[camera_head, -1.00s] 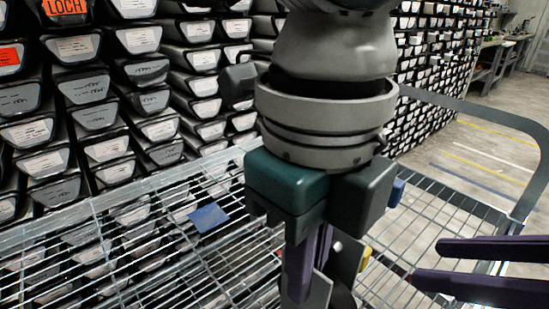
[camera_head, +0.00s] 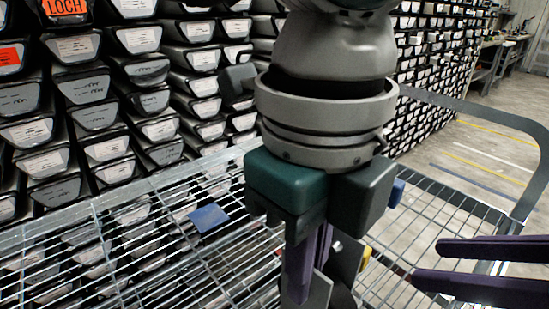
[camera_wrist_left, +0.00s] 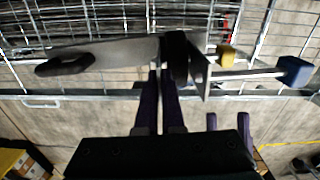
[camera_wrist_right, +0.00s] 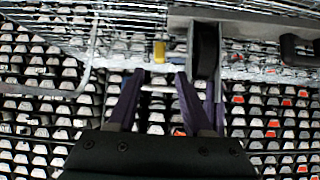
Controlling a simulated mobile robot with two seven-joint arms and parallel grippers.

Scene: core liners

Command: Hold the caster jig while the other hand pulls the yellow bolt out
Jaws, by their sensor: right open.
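The caster jig has a grey plate (camera_wrist_left: 110,52), a black wheel (camera_wrist_left: 175,58) and a dark handle (camera_wrist_left: 64,66). In the head view its plate (camera_head: 320,292) is mostly hidden by my left arm. My left gripper (camera_head: 308,285) points down with its fingers close together on the jig's plate. The yellow bolt (camera_wrist_left: 226,55) sticks out beside the wheel; it also shows in the head view (camera_head: 366,258). My right gripper (camera_wrist_right: 162,75) is open. In the right wrist view the bolt (camera_wrist_right: 159,52) appears between its fingertips, apparently beyond them and not touched.
A blue block (camera_wrist_left: 292,71) sits on a rod on the jig's bolt side. A wire-mesh cart (camera_head: 130,250) lies below, with a blue flat piece (camera_head: 208,217) on it and a grey handrail (camera_head: 480,112) at right. Racks of labelled core trays (camera_head: 95,120) stand behind.

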